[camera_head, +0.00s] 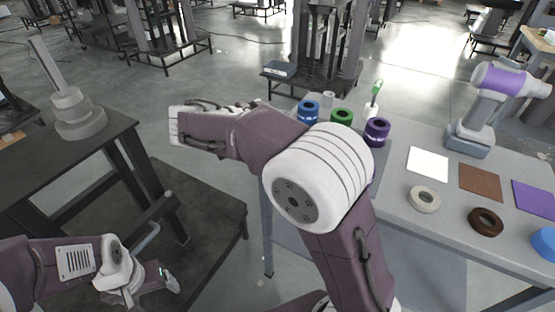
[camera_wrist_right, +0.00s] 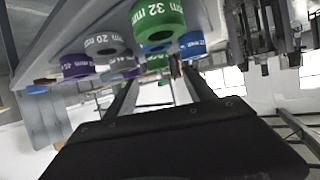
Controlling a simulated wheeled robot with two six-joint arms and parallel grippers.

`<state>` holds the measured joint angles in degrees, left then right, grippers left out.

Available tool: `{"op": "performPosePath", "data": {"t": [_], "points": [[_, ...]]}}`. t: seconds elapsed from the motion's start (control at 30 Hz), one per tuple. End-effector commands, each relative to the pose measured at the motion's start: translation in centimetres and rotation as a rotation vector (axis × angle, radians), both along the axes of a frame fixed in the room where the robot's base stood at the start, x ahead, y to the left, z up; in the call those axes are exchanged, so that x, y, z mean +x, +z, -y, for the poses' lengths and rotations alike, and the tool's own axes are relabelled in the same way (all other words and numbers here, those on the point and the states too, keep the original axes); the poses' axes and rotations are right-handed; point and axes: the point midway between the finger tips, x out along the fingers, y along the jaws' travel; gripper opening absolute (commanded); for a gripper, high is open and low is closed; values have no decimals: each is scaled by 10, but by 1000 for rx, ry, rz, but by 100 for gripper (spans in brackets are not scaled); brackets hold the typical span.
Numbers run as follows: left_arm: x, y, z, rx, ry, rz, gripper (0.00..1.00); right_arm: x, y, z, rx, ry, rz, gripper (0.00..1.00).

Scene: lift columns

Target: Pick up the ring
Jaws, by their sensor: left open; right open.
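Several rings sit on the grey table at the right in the head view: a blue ring (camera_head: 308,118), a green ring (camera_head: 341,116), a purple ring (camera_head: 377,125), a beige ring (camera_head: 424,192) and a dark brown ring (camera_head: 485,214). Which one the task means cannot be told. In the right wrist view, appearing upside down, a green ring marked 32 mm (camera_wrist_right: 158,18) is close, with grey (camera_wrist_right: 103,38) and purple (camera_wrist_right: 76,66) rings beside it. My right gripper (camera_wrist_right: 158,80) is open and empty, apart from the rings. My left gripper (camera_head: 168,282) is open at lower left, away from them.
The grey table (camera_head: 400,222) also holds a white square (camera_head: 428,163), a brown square (camera_head: 480,182), a purple square (camera_head: 536,199) and a small arm with a purple band (camera_head: 500,80). A dark table (camera_head: 50,165) at left bears a post with stacked grey rings (camera_head: 78,115).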

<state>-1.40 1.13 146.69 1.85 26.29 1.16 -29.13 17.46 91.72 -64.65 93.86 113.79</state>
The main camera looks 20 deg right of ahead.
Motion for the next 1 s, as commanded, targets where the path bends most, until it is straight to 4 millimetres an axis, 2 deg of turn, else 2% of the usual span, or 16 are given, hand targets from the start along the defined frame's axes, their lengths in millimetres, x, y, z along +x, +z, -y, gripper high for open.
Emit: {"op": "performPosePath", "data": {"t": [0.03, 0.07, 0.2, 0.33, 0.6, 0.73, 0.87, 1.0], "points": [[0, -24, 0, 0, 0, 1, 77, 1, -27, -9, -4, 23, -9, 63], [0, -26, 0, 0, 0, 1, 77, 1, -30, -13, -6, 32, -12, 63], [0, -28, 0, 0, 0, 1, 77, 2, -33, -20, -5, 52, -16, 63], [0, -26, 0, 0, 0, 2, 77, 2, -32, -19, -5, 53, -18, 63], [0, -39, 0, 0, 0, 1, 77, 12, -47, 13, -5, 50, -18, 63], [0, -42, 0, 0, 0, 1, 77, 15, -50, 19, -5, 51, -18, 63], [0, -53, 0, 0, 0, 1, 77, 23, -63, 40, -4, 47, -19, 63], [0, -56, 0, 0, 0, 1, 77, 29, -68, 56, -3, 50, -19, 63]]}}
